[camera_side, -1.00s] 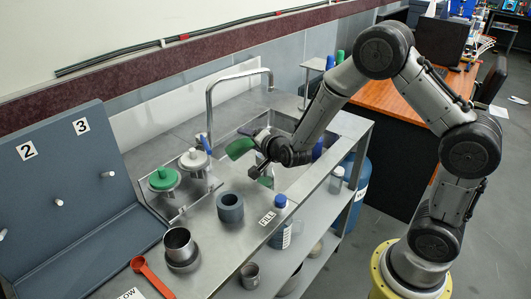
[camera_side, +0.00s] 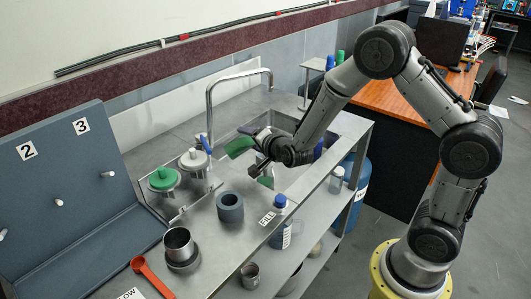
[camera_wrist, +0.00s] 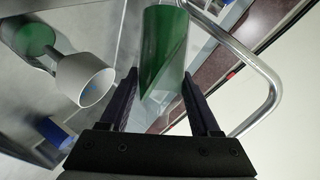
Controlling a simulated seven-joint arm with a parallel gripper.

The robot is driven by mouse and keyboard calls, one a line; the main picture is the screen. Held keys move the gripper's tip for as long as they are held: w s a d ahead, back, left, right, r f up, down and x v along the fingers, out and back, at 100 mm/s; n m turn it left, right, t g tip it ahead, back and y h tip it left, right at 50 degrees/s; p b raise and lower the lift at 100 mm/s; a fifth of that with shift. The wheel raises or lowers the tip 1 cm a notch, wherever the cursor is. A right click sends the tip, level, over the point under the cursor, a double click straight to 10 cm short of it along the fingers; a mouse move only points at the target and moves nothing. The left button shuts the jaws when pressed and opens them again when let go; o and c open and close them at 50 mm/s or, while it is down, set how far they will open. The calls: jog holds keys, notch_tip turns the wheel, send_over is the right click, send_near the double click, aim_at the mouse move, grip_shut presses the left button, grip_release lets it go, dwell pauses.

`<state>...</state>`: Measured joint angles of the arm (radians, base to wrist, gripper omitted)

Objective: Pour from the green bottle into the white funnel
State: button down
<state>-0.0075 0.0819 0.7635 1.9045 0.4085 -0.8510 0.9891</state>
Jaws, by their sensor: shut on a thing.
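The green bottle (camera_wrist: 163,45) is between the two fingers of my gripper (camera_wrist: 163,95) in the wrist view, its lower part clear. In the side view my gripper (camera_side: 262,167) is over the sink area, with the bottle's green part (camera_side: 240,147) beside it, tilted. A white funnel-like piece (camera_side: 193,158) stands to the left, apart from the bottle. A pale, wide-mouthed funnel (camera_wrist: 85,78) shows left of the bottle in the wrist view. The bottle's mouth is not clear.
A green-topped piece (camera_side: 163,179) stands next to the white one. A curved faucet (camera_side: 235,82) arches behind. A blue-capped bottle (camera_side: 280,220) stands near the counter's front edge.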

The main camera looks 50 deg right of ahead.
jog(key=shift+r, duration=0.15)
dwell(0.5)
jog(key=shift+f+m+t+y, duration=0.3)
jog(key=shift+f+m+t, duration=0.15)
jog(key=shift+m, duration=0.35)
dwell(1.7)
jog(key=shift+r+m+t+y, duration=0.25)
jog(key=shift+r+m+y, duration=0.1)
jog(key=shift+m, duration=0.25)
dwell(2.3)
dwell(0.5)
jog(key=shift+a+f+n, duration=0.1)
jog(key=shift+f+n, duration=0.3)
jog(key=shift+n, duration=0.3)
jog(key=shift+r+n+g+h, duration=0.4)
jog(key=shift+r+g+h, duration=0.1)
jog(key=shift+g+h, duration=0.1)
jog(key=shift+f+n, duration=0.1)
jog(key=shift+n, duration=0.2)
